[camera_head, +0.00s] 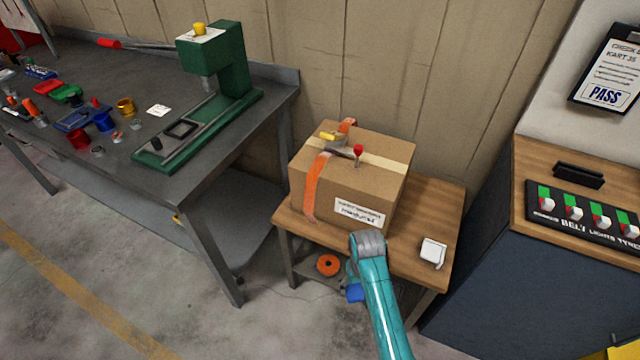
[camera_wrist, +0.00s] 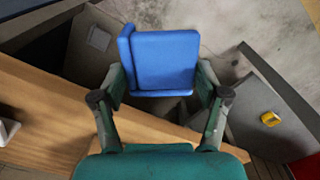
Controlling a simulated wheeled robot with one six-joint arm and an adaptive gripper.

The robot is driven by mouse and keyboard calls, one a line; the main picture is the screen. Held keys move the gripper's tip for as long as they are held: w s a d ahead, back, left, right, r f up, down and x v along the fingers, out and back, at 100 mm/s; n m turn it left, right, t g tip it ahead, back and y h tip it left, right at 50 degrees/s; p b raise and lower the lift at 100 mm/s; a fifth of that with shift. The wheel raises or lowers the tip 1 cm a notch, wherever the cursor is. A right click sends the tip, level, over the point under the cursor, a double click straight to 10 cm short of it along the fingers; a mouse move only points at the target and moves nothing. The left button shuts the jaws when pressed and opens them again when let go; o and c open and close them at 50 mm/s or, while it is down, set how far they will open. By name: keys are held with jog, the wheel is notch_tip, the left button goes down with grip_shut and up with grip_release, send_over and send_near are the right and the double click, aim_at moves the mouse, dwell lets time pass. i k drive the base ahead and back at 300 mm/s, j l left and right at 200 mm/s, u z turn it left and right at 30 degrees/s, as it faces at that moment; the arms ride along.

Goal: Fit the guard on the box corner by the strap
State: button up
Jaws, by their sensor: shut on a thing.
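My gripper (camera_wrist: 163,88) is shut on a blue L-shaped guard (camera_wrist: 165,58), with one finger on each side of it. In the head view the guard (camera_head: 355,293) shows partly behind my arm, beside and below the small table's front edge. The cardboard box (camera_head: 372,182) sits upright on the wooden table. An orange strap (camera_head: 312,188) runs over its top and down its front face near the left corner. A yellow-handled buckle (camera_head: 330,138) and a red-knobbed piece (camera_head: 358,152) are on the box top. My gripper is in front of the box, apart from it.
A white piece (camera_head: 433,252) lies on the small table (camera_head: 405,254), right of the box. An orange roll (camera_head: 328,265) is below the table. A grey workbench (camera_head: 235,140) with a green press (camera_head: 226,65) stands left, a switch cabinet (camera_head: 480,280) right.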

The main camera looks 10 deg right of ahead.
aim_at(297, 171)
jog(key=l+u, duration=0.1)
jog(key=u, duration=1.25)
jog(key=l+u, duration=0.1)
jog(key=l, duration=0.4)
jog(key=k+l+u, duration=0.1)
jog(key=l, duration=0.45)
jog(key=k+l+u, duration=0.1)
jog(key=l, duration=0.4)
